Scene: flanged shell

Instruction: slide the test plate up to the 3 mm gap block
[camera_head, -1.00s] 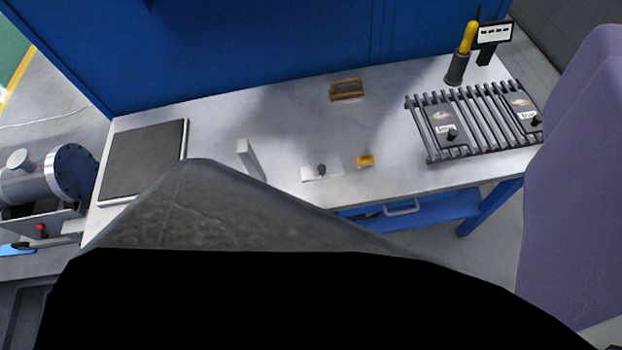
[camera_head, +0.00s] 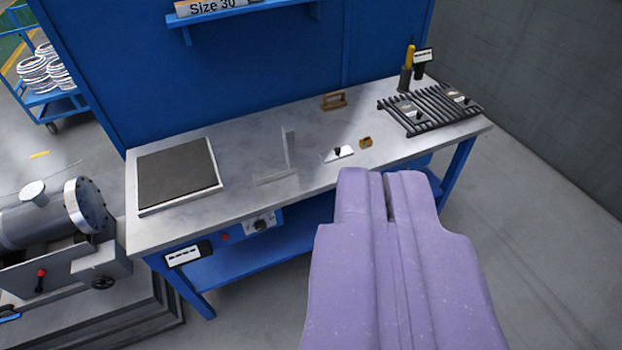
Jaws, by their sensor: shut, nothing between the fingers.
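A small pale plate with a dark knob (camera_head: 341,155), which looks like the test plate, lies flat near the front edge of the workbench. A small brass-yellow block (camera_head: 365,143), possibly the 3 mm gap block, sits just right of it with a narrow strip of bench between them. Any marking on the block is too small to read. My purple gripper (camera_head: 384,174) is in front of the bench's front edge in the picture, just below the plate and block. Its two fingers are together, with a thin dark line between them and nothing held.
An upright metal square (camera_head: 289,152) stands left of the plate. A dark surface slab (camera_head: 178,172) lies at the bench's left. A brown block (camera_head: 334,101) is at the back. A slatted rack (camera_head: 437,120) with knobbed plates is at right. A blue panel (camera_head: 230,75) rises behind.

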